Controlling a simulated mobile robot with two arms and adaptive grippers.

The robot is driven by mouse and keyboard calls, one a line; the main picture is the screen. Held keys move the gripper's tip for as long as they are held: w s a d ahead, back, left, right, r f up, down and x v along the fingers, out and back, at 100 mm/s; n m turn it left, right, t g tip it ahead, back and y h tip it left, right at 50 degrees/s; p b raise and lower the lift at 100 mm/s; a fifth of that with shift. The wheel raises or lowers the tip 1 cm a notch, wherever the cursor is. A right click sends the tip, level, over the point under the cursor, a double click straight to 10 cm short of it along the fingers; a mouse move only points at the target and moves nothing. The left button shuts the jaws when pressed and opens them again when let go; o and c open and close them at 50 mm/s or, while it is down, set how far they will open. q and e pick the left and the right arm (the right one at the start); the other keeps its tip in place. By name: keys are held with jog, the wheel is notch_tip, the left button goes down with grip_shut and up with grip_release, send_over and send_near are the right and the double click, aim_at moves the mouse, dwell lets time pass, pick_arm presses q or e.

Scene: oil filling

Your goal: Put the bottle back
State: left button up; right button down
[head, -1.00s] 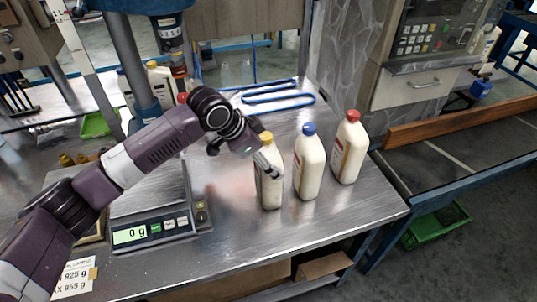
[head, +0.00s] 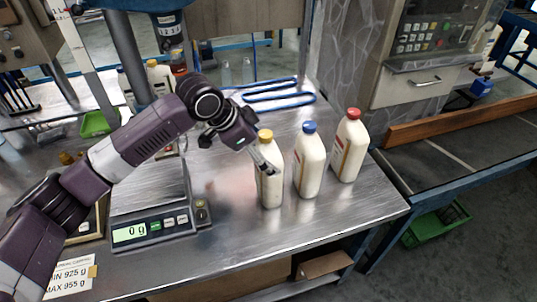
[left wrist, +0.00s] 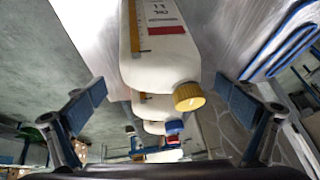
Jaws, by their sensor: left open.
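Three white bottles stand upright in a row on the steel table: one with a yellow cap (head: 271,185), one with a blue cap (head: 308,165) and one with a red cap (head: 349,150). My left gripper (head: 262,160) is open at the yellow-capped bottle. In the left wrist view the fingers of my left gripper (left wrist: 160,108) are spread wide, with the yellow-capped bottle (left wrist: 160,55) between them. The blue cap (left wrist: 173,127) shows behind it. Whether a finger touches the bottle cannot be told. My right gripper is not in view.
A scale (head: 148,232) reading 0 g stands left of the bottles, with its plate empty where visible. Blue tubing (head: 278,97) lies behind them. The steel table (head: 255,240) is clear in front. A machine panel (head: 425,40) rises at the back right.

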pick_arm(q)
jog(key=b+v, duration=0.1)
jog(key=v, duration=0.8)
